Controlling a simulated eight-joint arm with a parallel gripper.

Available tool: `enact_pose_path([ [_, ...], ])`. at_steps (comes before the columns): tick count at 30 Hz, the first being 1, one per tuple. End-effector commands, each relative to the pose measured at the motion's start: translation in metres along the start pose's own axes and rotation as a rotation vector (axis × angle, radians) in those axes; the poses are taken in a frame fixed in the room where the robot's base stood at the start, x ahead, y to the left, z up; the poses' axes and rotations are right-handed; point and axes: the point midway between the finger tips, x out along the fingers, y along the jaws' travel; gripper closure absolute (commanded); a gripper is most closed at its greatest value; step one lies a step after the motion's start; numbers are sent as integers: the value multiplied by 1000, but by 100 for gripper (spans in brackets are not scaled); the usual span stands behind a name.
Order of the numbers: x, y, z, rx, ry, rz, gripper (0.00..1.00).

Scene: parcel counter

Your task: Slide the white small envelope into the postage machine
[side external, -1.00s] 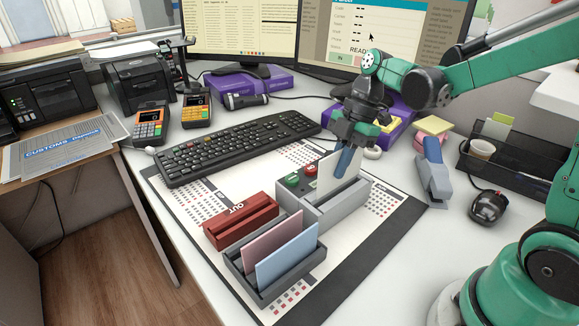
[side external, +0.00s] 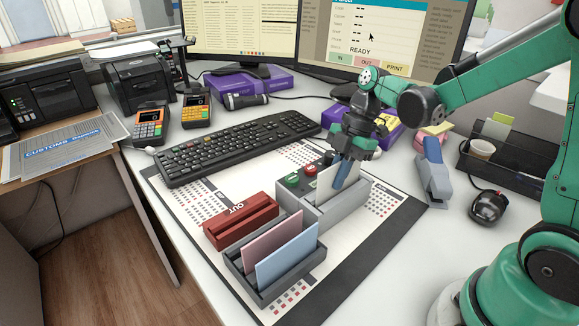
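The white small envelope (side external: 324,184) stands upright in the slot of the grey postage machine (side external: 340,208), its lower part hidden inside. My gripper (side external: 345,177) points down over the machine and is shut on the envelope near its right side. One blue finger shows on the near face; the other is hidden behind. A green button (side external: 292,181) and a red button (side external: 309,170) sit on the machine's left end.
A dark grey rack (side external: 268,285) with a pink and a light blue envelope stands front left. A red OUT holder (side external: 240,222) is beside it. The keyboard (side external: 240,148) lies behind, and a stapler (side external: 432,172) stands to the right. The mat's right part is clear.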

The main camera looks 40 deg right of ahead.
Motion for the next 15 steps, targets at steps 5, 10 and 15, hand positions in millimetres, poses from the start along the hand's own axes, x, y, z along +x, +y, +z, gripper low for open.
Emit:
enact_pose_path([
  [5, 4, 0, 2, 0, 0, 0, 100],
  [10, 8, 0, 3, 0, 0, 0, 100],
  [15, 12, 0, 5, 0, 0, 0, 90],
])
